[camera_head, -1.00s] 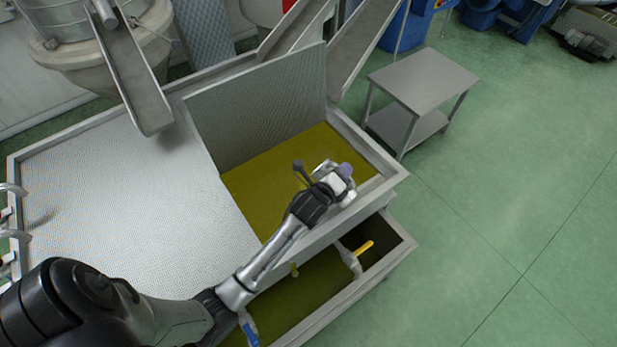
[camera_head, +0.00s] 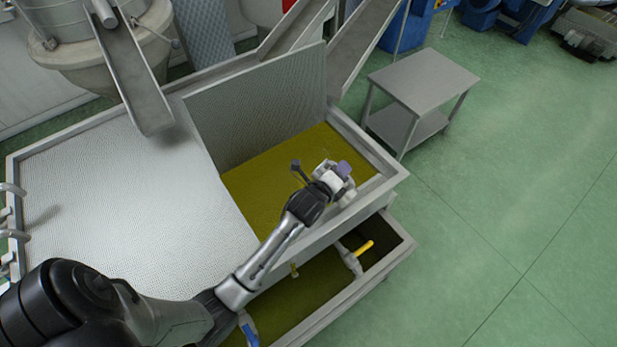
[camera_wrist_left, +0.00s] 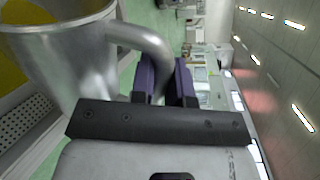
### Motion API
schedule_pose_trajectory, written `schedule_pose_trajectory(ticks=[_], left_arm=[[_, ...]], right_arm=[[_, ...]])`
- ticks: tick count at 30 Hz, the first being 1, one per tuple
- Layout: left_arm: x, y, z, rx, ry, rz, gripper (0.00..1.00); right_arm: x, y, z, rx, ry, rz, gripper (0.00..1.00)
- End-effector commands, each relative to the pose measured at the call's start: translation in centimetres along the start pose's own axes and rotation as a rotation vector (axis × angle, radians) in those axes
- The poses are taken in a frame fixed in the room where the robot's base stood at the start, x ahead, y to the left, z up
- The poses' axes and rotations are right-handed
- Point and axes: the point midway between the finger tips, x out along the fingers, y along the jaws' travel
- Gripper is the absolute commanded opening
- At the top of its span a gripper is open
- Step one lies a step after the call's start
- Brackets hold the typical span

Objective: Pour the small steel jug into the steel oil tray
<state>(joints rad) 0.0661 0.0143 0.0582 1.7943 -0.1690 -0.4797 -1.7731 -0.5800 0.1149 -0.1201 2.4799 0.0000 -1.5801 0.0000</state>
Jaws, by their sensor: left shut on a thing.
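The small steel jug (camera_wrist_left: 75,60) shows large in the left wrist view, its handle between the purple fingers of my left gripper (camera_wrist_left: 165,75). The room appears turned sideways there, so the jug is tipped well over. Yellow shows inside its rim. In the head view my left gripper (camera_head: 344,168) is over the right part of the steel oil tray (camera_head: 362,147), which holds yellow-green oil. The jug is mostly hidden there by my wrist. I cannot clearly see a stream. My right gripper is not in view.
A perforated plate (camera_head: 120,190) covers the tray's left part, and another perforated panel (camera_head: 265,105) stands upright behind the oil. A lower tank with a yellow-handled valve (camera_head: 364,248) lies in front. A steel side table (camera_head: 425,80) stands at right, with clear green floor (camera_head: 520,200) around it.

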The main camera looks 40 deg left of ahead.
Motion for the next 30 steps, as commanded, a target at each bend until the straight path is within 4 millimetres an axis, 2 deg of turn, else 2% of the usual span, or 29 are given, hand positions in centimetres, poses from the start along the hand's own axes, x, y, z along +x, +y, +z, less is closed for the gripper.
schedule_pose_trajectory(ticks=[20, 30], left_arm=[[0.03, 0.08, 0.37, -0.049, 0.009, -0.003, 0.0], [0.02, 0.05, 0.87, -0.069, 0.014, -0.002, 0.0]], right_arm=[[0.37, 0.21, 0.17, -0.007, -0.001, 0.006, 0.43], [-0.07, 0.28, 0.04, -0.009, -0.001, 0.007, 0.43]])
